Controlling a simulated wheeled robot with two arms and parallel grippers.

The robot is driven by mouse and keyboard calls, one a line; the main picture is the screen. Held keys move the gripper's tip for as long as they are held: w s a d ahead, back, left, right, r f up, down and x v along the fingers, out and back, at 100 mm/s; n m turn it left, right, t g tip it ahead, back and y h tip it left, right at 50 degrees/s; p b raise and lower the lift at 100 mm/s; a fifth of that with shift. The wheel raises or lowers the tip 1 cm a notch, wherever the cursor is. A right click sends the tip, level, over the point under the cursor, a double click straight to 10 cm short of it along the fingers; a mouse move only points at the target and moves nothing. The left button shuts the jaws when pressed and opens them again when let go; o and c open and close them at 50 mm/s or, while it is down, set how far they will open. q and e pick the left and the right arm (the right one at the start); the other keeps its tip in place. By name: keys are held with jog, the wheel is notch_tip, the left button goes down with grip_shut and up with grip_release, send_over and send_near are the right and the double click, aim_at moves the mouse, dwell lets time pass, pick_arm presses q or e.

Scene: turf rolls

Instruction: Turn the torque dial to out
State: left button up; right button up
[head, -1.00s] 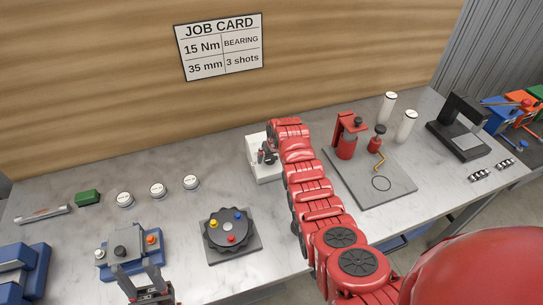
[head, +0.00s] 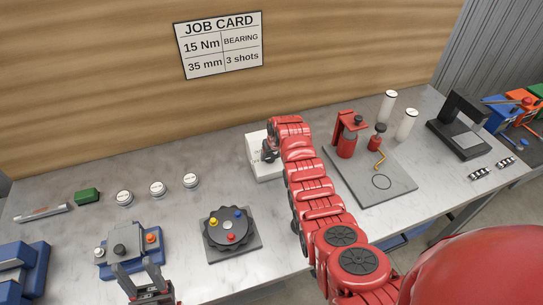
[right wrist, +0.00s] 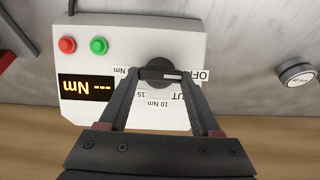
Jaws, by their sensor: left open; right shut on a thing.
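The torque dial (right wrist: 150,84) is a dark round knob with a bar grip, on a white tester box (right wrist: 182,40) in the right wrist view. A white line on the bar points right, toward the "OFF" label. A partly covered label ending in "UT" and the labels "15" and "10 Nm" sit around it. My right gripper (right wrist: 160,77) is shut on the dial's bar. In the head view the box (head: 256,150) is partly hidden behind my right arm, and the dial is hidden. My left gripper (head: 141,272) is open and empty at the front left.
The box has a red button (right wrist: 67,45), a green button (right wrist: 99,45) and a display (right wrist: 86,87) reading "--- Nm". A round black fixture (head: 230,233) with coloured knobs stands left of my right arm. A grey plate (head: 395,190) with red tools lies right of it.

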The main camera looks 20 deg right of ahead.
jog(key=m+b, duration=0.1)
jog(key=m+y+b, duration=0.1)
jog(key=b, duration=0.1)
jog(key=m+b, duration=0.1)
jog(key=b, duration=0.1)
jog(key=shift+d+f+m, duration=0.25)
jog(key=shift+f+m, duration=0.05)
jog(key=shift+f, duration=0.05)
jog(key=shift+r+m+y+b, duration=0.1)
jog(key=shift+m+y+b, duration=0.4)
jog(key=shift+m+b, duration=0.4)
jog(key=shift+s+r+m+t+y, duration=0.1)
jog(key=shift+m+t+y, duration=0.3)
jog(key=shift+m, duration=0.7)
jog(key=shift+b, duration=0.3)
jog(key=o, duration=1.4)
